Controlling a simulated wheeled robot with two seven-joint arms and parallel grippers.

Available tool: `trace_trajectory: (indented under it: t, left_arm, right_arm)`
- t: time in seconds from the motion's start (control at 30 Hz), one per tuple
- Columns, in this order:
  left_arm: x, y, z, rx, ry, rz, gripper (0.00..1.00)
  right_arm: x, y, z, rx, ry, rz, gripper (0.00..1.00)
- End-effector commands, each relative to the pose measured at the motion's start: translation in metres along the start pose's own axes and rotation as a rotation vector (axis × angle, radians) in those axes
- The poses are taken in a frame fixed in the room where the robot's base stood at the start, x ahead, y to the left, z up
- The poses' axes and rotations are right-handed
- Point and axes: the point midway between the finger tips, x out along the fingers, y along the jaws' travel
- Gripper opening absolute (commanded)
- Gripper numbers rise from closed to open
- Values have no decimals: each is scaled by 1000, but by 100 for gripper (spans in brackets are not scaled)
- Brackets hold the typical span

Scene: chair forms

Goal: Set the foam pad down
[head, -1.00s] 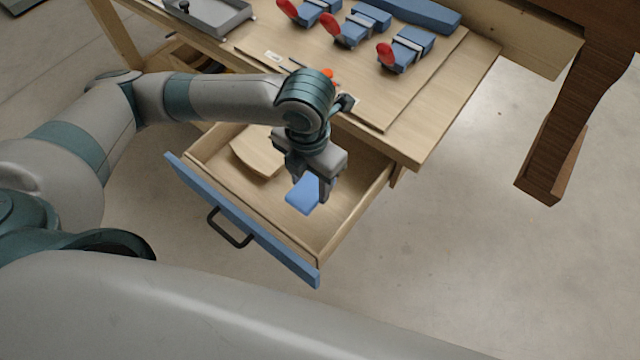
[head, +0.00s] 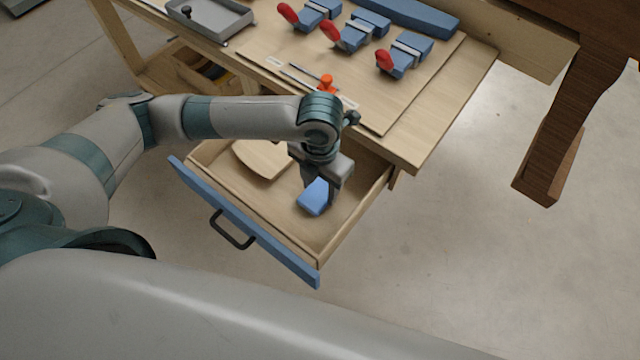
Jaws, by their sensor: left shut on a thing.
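My left gripper (head: 322,192) points down inside the open drawer (head: 285,222) of the wooden workbench. It is shut on the blue foam pad (head: 313,198). The pad sits low within the drawer, right of its middle; I cannot tell whether it touches the drawer floor. The gripper's body hides part of the pad. My right gripper is not in view.
A curved wooden piece (head: 262,157) lies in the back left of the drawer. On the bench top (head: 440,125) are several blue clamp blocks with red handles (head: 352,35), a grey tray (head: 212,18) and an orange-handled tool (head: 326,82). A dark wooden leg (head: 560,140) stands at right.

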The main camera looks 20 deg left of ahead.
Motion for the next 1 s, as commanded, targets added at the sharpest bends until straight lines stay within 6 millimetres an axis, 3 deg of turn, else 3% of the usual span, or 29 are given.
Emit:
trace_trajectory:
  t: [0.47,0.5,0.57,1.0]
  left_arm:
    - [9,0,0,1,-1,1,25]
    - [9,0,0,1,-1,0,50]
    - [9,0,0,1,-1,0,64]
    - [4,0,0,1,-2,1,64]
  right_arm:
    - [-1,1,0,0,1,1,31]
    - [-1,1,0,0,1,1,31]
    - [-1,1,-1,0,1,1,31]
    - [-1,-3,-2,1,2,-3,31]
